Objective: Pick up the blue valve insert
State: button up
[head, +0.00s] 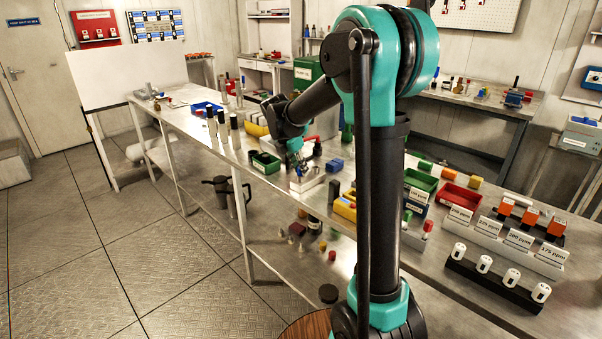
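My arm reaches across the long metal bench (375,215), and my gripper (299,172) is low over its middle. The gripper is small and partly hidden by its own links, so I cannot tell whether its fingers are open or shut. A light grey block (308,182) is directly below it. A small blue block (335,165) lies on the bench just to the right, apart from the gripper. I cannot tell whether this is the blue valve insert; no insert is clearly recognisable.
A dark green tray (264,164) is left of the gripper, and black-and-white bottles (222,130) stand farther left. Green (421,180) and red (456,196) trays and labelled ppm blocks (487,229) occupy the right end.

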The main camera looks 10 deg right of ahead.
grip_shut()
notch_tip(320, 180, up, 20)
dwell(0.5)
jog(key=shift+c, duration=0.5)
grip_release()
grip_shut()
